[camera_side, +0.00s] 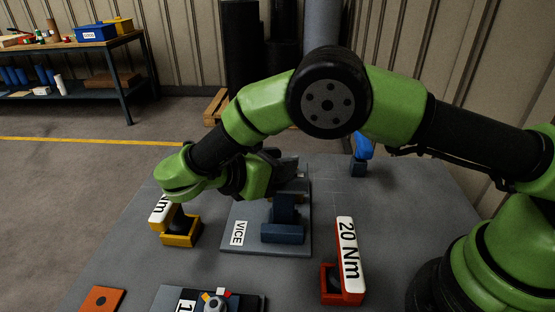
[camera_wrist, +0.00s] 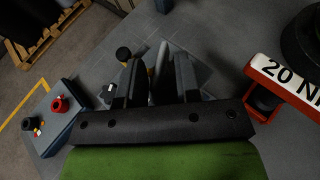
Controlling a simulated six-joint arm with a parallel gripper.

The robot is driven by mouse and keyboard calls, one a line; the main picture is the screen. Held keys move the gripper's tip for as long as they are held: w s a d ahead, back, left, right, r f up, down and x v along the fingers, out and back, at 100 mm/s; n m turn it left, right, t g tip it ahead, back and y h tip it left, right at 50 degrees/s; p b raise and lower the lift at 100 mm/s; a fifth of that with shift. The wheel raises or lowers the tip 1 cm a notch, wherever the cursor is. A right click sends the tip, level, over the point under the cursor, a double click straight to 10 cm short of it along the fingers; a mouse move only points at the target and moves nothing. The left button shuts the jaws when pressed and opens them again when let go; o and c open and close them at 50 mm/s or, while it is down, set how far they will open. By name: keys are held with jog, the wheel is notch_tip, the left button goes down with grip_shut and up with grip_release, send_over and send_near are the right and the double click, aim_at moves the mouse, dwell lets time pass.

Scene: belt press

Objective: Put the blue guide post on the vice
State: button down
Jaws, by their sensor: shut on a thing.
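The vice (camera_side: 236,234) is a grey plate lettered VICE with dark blue jaw blocks, in the middle of the table in the side view. My gripper (camera_side: 292,170) is over the back part of the vice, with its dark fingers pointing right. In the wrist view my gripper (camera_wrist: 158,80) is shut on a narrow grey-blue piece, the guide post (camera_wrist: 162,62), seen between the fingers. In the side view the post is hidden or too dark to make out, so I cannot tell whether it touches the vice.
A red holder (camera_side: 342,297) with a tool labelled 20 Nm stands at front right. A yellow holder (camera_side: 181,240) with a tool stands left of the vice. A blue tool in a dark blue holder (camera_side: 358,168) stands at the back right. An orange plate (camera_side: 101,299) lies at front left.

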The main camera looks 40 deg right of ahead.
jog(key=c, duration=0.7)
grip_release()
jog(key=shift+c, duration=0.2)
jog(key=shift+a, duration=0.1)
jog(key=a+r, duration=0.4)
jog(key=r, duration=0.4)
jog(key=shift+a+r, duration=0.25)
jog(key=shift+r, duration=0.1)
